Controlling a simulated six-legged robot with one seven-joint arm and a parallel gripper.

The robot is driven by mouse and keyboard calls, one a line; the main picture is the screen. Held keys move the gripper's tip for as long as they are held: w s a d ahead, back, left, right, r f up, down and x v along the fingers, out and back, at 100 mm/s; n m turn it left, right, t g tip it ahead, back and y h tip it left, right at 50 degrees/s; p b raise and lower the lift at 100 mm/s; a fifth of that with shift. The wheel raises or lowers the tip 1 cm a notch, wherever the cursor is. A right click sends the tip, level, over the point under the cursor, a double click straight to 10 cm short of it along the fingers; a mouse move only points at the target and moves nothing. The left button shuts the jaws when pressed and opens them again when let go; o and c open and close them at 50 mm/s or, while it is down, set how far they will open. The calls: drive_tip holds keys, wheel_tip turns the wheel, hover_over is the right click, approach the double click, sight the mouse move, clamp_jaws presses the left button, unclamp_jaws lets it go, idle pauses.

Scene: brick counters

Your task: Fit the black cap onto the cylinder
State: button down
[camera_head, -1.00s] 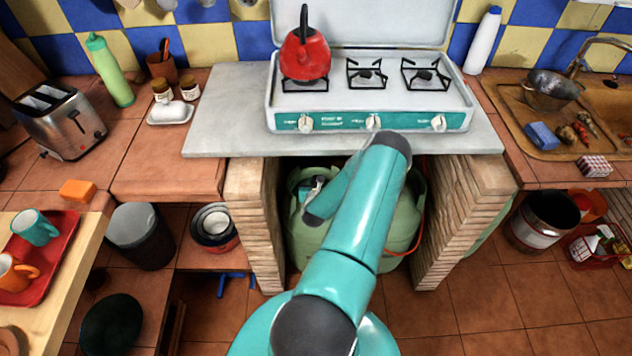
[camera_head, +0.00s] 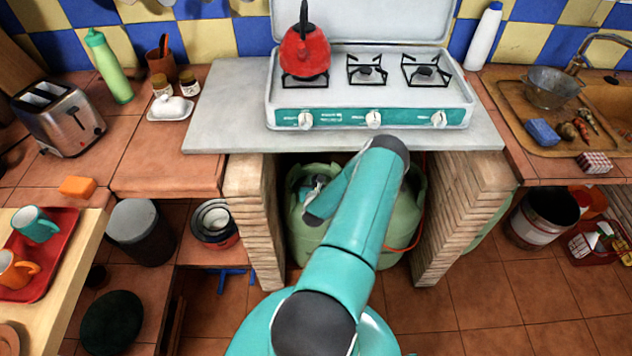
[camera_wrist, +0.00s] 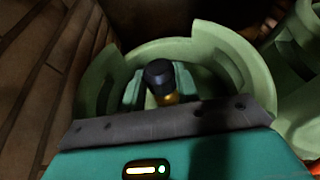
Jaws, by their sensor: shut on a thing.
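The green gas cylinder (camera_head: 398,225) stands in the brick bay under the stove. In the wrist view its raised collar (camera_wrist: 222,50) curves around my gripper (camera_wrist: 160,86). The black cap (camera_wrist: 158,71) is between my two teal fingers, which are shut on it. A brass-yellow part (camera_wrist: 168,99) shows right beside the cap, inside the collar. I cannot tell whether the cap touches the brass part or sits on it. In the head view my forearm covers the middle of the cylinder, and the cap cannot be made out.
Brick pillars stand left (camera_head: 255,215) and right (camera_head: 462,215) of the bay, close to my arm. A second green cylinder (camera_wrist: 297,70) is at the right in the wrist view. The stove (camera_head: 370,95) with a red kettle (camera_head: 305,52) is above. Floor tiles are clear at lower right.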

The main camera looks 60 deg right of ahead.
drive_tip(key=shift+f, duration=0.6)
drive_tip(key=c, duration=0.9)
unclamp_jaws()
drive_tip(key=shift+c, duration=0.2)
drive_tip(key=v, duration=1.4)
